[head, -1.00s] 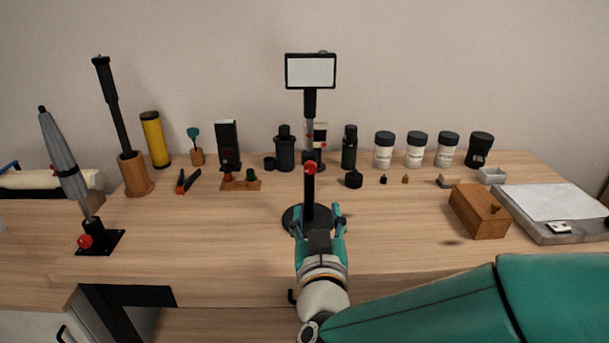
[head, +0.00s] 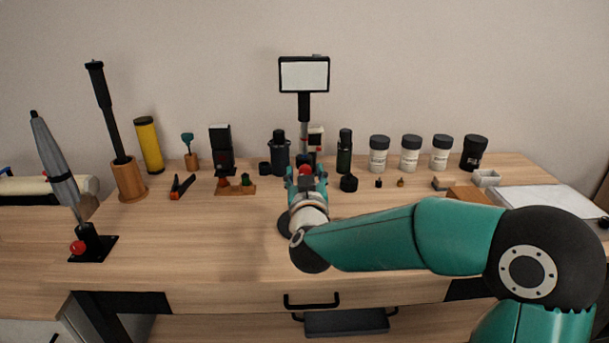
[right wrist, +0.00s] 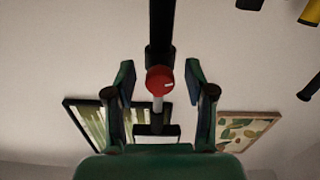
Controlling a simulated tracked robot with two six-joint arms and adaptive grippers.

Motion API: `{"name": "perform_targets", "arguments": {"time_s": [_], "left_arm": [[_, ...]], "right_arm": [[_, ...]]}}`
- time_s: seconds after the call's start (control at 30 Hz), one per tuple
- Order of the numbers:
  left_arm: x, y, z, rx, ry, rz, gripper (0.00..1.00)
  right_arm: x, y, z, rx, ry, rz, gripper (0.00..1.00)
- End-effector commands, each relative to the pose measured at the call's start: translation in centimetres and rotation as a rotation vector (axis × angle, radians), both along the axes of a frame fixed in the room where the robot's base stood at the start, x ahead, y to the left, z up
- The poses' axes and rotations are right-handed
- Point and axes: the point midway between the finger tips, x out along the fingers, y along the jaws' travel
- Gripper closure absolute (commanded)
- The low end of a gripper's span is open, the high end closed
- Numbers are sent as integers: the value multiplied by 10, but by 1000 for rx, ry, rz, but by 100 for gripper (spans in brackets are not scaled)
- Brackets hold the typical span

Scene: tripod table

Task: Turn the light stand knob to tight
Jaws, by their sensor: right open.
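The light stand has a white lamp panel (head: 304,74) on top of an upright pole and a dark round base (head: 284,226) on the table. Its red knob (head: 305,169) sits on the pole, just beyond my right gripper (head: 306,180). In the right wrist view the red knob (right wrist: 160,80) lies between the two open fingers of the right gripper (right wrist: 160,82), with a gap on each side. The gripper covers the lower pole in the head view. My left gripper is not in view.
A second stand with a folded grey umbrella and a red knob (head: 77,247) is at the left. Bottles and white-labelled jars (head: 410,155) line the back. Pliers (head: 181,187) and a wooden block with small pegs (head: 235,187) lie left of the light stand.

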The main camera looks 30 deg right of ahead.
Motion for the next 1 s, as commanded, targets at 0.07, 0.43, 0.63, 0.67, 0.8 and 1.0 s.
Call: {"name": "perform_targets", "arguments": {"time_s": [0.07, 0.43, 0.63, 0.67, 0.8, 1.0], "left_arm": [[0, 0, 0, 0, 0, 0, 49], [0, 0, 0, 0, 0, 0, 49], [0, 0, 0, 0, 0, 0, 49], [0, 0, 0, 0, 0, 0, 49], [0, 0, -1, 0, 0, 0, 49], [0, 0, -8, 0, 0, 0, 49]], "right_arm": [[1, 0, 0, 0, 0, 0, 45], [1, 0, 0, 0, 0, 1, 80], [0, 3, 0, 0, 0, 2, 100], [0, 2, 0, 0, 0, 1, 100], [1, 1, 0, 9, -6, 1, 100], [1, 1, -2, 58, -37, 1, 100]]}}
